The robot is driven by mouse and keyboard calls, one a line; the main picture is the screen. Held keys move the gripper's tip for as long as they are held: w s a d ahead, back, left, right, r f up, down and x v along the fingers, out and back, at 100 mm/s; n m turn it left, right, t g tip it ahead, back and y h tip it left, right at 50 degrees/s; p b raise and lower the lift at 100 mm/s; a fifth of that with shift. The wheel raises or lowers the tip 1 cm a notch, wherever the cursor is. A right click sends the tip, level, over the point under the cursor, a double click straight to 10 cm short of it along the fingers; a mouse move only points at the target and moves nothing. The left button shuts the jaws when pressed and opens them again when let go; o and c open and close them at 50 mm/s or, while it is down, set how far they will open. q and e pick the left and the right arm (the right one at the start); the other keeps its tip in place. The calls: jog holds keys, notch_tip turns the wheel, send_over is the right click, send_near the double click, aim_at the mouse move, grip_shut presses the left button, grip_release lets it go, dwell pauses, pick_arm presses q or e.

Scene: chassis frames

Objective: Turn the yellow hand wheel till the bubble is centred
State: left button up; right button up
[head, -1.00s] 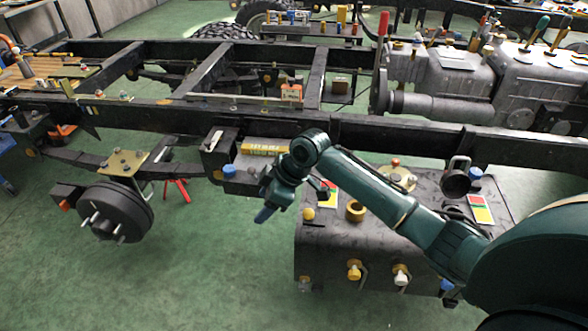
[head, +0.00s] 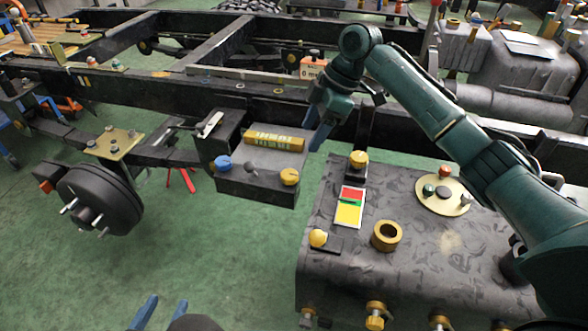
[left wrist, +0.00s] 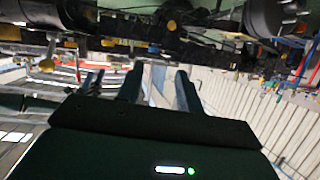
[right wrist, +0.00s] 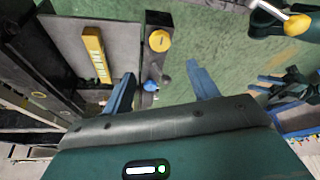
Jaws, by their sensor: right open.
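A round yellow knob (head: 290,177), possibly the hand wheel, sits at the front right of a dark box (head: 250,190) hung on the chassis rail. It also shows in the right wrist view (right wrist: 159,40), beyond the fingertips. A blue knob (head: 223,163) is on the same box. A yellow lettered bar (head: 275,140) lies behind them. I cannot make out any bubble. My right gripper (head: 316,132) is open and empty, above and right of the box; in its wrist view (right wrist: 161,72) nothing is between the fingers. My left gripper (head: 159,312) is open and empty at the bottom edge.
A dark tank (head: 415,265) with yellow caps, a brass ring (head: 387,236) and a coloured label (head: 350,207) stands right of the box. A brake drum (head: 100,198) is at left.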

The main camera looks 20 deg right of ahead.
aim_at(290, 174)
jog(key=b+x, duration=0.3)
jog(key=x, duration=0.8)
jog(key=shift+s+f, duration=0.1)
jog(key=shift+a+f, duration=0.2)
jog(key=shift+f, duration=0.2)
pick_arm(q)
jog(key=shift+w+d+m+t+h, duration=0.15)
jog(key=shift+w+m+t+h, duration=0.15)
jog(key=shift+t, duration=0.3)
jog(key=shift+w+d+m+t+h, duration=0.2)
jog(key=shift+t+h, duration=0.1)
jog(key=shift+t, duration=0.3)
pick_arm(e)
jog(key=shift+c, duration=0.6)
